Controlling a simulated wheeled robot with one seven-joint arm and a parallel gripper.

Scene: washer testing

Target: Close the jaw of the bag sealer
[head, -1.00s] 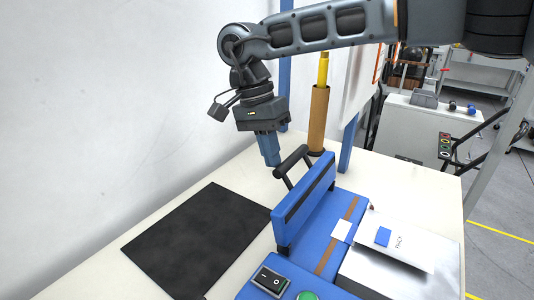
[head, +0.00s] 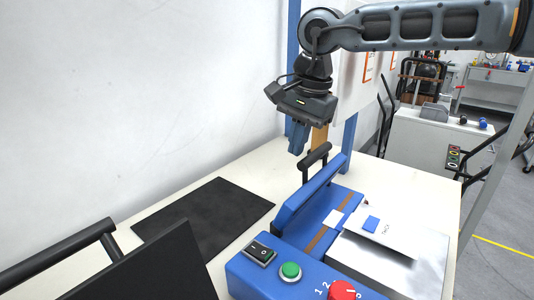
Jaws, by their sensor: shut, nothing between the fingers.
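The blue bag sealer (head: 245,279) stands on the white table, with a rocker switch, a green button and a red dial on its front. Its long blue jaw (head: 310,195) is raised and tilted above the base, apart from the brown sealing strip (head: 322,240). A black handle (head: 316,157) sticks up from the jaw's far part. My gripper (head: 298,140) is shut and empty, its blue fingers pointing down just above and left of the handle. I cannot tell whether they touch it. A white bag (head: 385,232) with a blue label lies on the sealer's metal plate (head: 375,268).
A black mat (head: 205,215) lies left of the sealer. A dark panel (head: 150,270) and a black tubular handle (head: 60,258) fill the lower left. Open floor lies to the right.

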